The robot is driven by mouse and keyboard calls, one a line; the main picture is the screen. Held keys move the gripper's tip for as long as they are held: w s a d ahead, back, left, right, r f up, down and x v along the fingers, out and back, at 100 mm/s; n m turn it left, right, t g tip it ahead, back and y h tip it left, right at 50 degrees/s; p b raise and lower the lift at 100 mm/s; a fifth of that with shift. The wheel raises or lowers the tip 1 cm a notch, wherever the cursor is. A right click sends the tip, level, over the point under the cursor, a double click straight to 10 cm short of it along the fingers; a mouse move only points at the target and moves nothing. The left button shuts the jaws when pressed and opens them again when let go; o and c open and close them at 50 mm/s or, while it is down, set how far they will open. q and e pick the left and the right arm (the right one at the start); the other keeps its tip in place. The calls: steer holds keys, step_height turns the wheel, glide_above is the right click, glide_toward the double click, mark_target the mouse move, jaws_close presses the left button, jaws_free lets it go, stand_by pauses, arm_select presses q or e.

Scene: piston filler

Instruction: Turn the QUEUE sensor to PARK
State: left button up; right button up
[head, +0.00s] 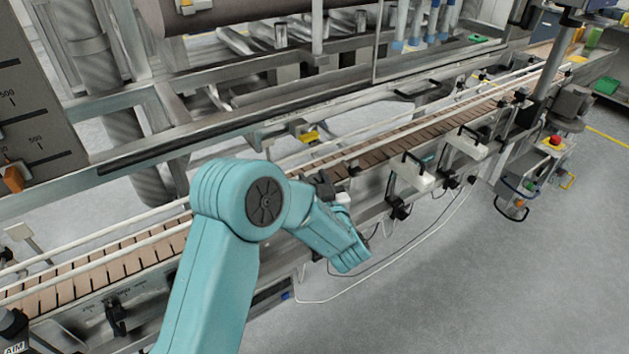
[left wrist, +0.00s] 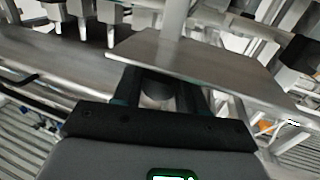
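No QUEUE or PARK label is readable, so I cannot tell which device is the QUEUE sensor. Small dark devices sit along the conveyor's near side, one at the middle (head: 400,208) and one at the left (head: 115,317). My left arm reaches across to the near rail in the head view, and its fingertips are not clear there. In the left wrist view my left gripper (left wrist: 160,88) has its fingers apart, partly behind a grey metal plate (left wrist: 195,57). A dark round thing (left wrist: 157,92) shows between them; contact cannot be told. My right gripper is not in view.
The conveyor (head: 405,130) runs from lower left to upper right, with pale guide rails. White boxes with black handles (head: 411,173) stick out on its near side. A cable (head: 385,262) hangs below. A red button (head: 555,141) is at the right. The floor (head: 500,290) is clear.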

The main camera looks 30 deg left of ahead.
arm_select(q)
steer(key=shift+f+m+t+h+b, duration=0.15)
steer(key=shift+m+t+h+b, duration=0.55)
steer(key=shift+t+b, duration=0.2)
steer(key=m+t+h+b, duration=0.1)
steer(key=m+h+b, duration=0.1)
steer(key=h+b, duration=0.1)
steer(key=m+t+h+b, duration=0.2)
steer(key=m+h+b, duration=0.1)
steer(key=h+b, duration=0.1)
steer(key=m+t+h+b, duration=0.2)
steer(key=h+b, duration=0.1)
steer(key=b, duration=0.1)
steer(key=shift+a+f+m, duration=0.15)
steer(key=shift+m, duration=0.15)
steer(key=shift+m+h+b, duration=0.7)
steer(key=shift+h, duration=0.5)
steer(key=shift+r+m+h, duration=0.3)
steer(key=shift+m+h, duration=0.5)
steer(key=shift+h, duration=0.6)
steer(key=shift+r, duration=0.1)
steer(key=o, duration=1)
steer(key=shift+c, duration=0.2)
steer(key=s+a, duration=0.2)
steer(key=s, duration=1.4)
